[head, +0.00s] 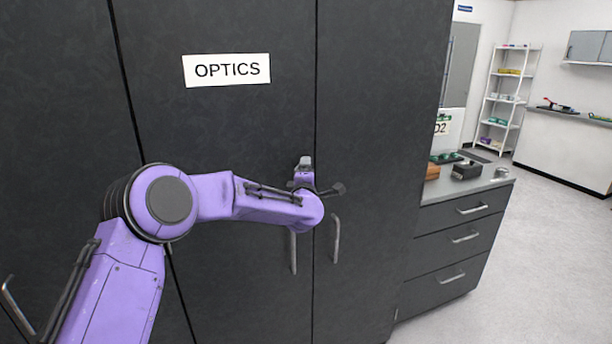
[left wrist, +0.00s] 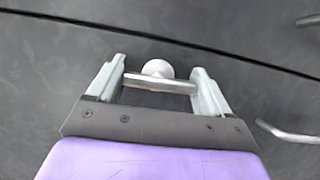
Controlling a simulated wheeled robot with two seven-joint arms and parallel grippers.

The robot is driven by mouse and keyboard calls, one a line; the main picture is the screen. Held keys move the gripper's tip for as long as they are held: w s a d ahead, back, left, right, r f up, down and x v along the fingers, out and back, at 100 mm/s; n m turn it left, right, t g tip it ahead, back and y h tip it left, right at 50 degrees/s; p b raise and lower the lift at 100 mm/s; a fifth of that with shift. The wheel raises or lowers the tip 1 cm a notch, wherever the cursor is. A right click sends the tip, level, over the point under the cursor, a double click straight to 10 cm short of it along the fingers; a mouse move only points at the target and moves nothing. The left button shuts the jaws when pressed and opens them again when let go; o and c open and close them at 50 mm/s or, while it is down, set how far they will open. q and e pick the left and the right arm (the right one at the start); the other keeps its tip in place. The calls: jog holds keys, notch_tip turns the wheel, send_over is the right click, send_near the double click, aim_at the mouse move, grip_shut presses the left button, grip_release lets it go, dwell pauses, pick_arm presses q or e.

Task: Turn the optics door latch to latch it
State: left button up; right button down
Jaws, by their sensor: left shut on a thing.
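The optics door (head: 225,130) is a dark grey cabinet door with an OPTICS sign (head: 226,70), and it looks closed. The latch (left wrist: 158,83) is a silver bar with a round hub, on the door face near the seam. The bar lies roughly parallel to the seam in the left wrist view. My left gripper (left wrist: 155,85) is shut on the latch, one finger at each end of the bar. In the head view my left gripper (head: 304,165) is at the door near the seam, and the latch is hidden or too small to tell. My right gripper is out of view.
Bar handles (head: 294,252) and (head: 336,240) hang just below my left gripper on both sides of the seam. A drawer counter (head: 455,250) with small items stands right of the cabinet. A white shelf (head: 503,100) is further back. The floor at right is clear.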

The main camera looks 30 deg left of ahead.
pick_arm(q)
jog(key=o, duration=1)
jog(key=shift+c, duration=0.2)
jog(key=b+v, duration=0.4)
jog(key=v, duration=0.6)
jog(key=shift+s, duration=0.25)
jog(key=shift+d, duration=0.1)
